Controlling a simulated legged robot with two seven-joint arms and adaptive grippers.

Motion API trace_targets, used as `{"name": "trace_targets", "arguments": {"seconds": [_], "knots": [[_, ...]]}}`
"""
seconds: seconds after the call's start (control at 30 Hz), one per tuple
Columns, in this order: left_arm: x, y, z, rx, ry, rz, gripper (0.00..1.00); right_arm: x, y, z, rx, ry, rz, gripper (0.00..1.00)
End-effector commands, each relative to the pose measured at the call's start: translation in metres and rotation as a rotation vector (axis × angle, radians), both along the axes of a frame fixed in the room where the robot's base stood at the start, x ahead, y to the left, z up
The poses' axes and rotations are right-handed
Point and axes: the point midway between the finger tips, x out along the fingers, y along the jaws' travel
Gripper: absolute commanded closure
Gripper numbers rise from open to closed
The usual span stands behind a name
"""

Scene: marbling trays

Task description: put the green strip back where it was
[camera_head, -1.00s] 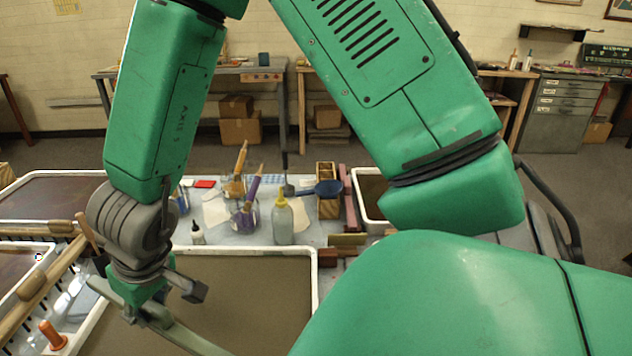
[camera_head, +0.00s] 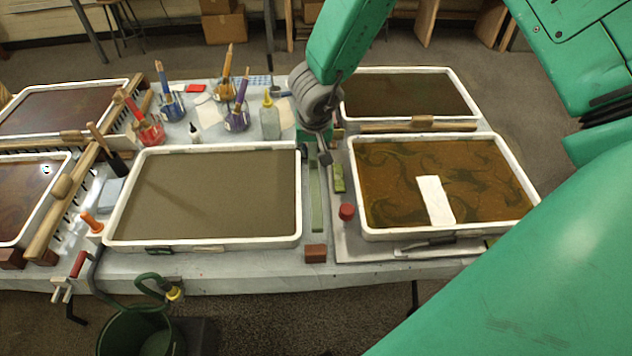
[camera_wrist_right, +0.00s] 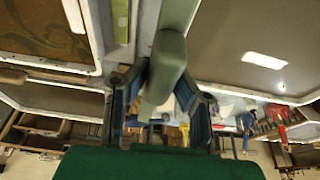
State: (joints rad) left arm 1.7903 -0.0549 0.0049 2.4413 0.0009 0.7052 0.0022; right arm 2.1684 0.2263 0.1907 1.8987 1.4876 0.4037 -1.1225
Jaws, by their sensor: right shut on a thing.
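The green strip is a long, pale grey-green bar (camera_head: 316,200). It lies lengthwise in the gap between the grey-brown tray (camera_head: 301,200) and the swirled orange-brown tray (camera_head: 354,200). My right gripper (camera_head: 320,150) is over its far end. In the right wrist view the strip (camera_wrist_right: 168,70) sits between the two fingers (camera_wrist_right: 158,98), which are shut on it. I cannot tell whether its underside touches the table. My left gripper is not in view.
A short olive-green block (camera_head: 338,178) and a red round-topped item (camera_head: 346,212) stand right of the strip. A red-brown block (camera_head: 316,253) is at its near end. Jars of brushes (camera_head: 237,118) and a bottle (camera_head: 270,122) are behind the grey-brown tray.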

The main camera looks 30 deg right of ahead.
Motion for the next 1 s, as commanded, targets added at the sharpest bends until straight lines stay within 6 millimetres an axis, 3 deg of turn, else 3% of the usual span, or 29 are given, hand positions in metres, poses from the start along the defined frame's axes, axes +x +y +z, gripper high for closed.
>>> {"name": "trace_targets", "arguments": {"seconds": [0.2,0.47,0.67,1.0], "knots": [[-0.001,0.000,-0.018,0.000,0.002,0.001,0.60,0.000,-0.001,-0.046,-0.003,0.003,-0.008,1.00],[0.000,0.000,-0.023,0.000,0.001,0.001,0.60,-0.001,-0.001,-0.067,-0.001,0.001,-0.007,1.00],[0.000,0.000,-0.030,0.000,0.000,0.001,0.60,-0.001,-0.001,-0.096,-0.001,0.002,-0.007,1.00],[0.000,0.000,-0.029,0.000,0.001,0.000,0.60,0.000,-0.001,-0.099,-0.002,0.000,-0.005,1.00]]}}
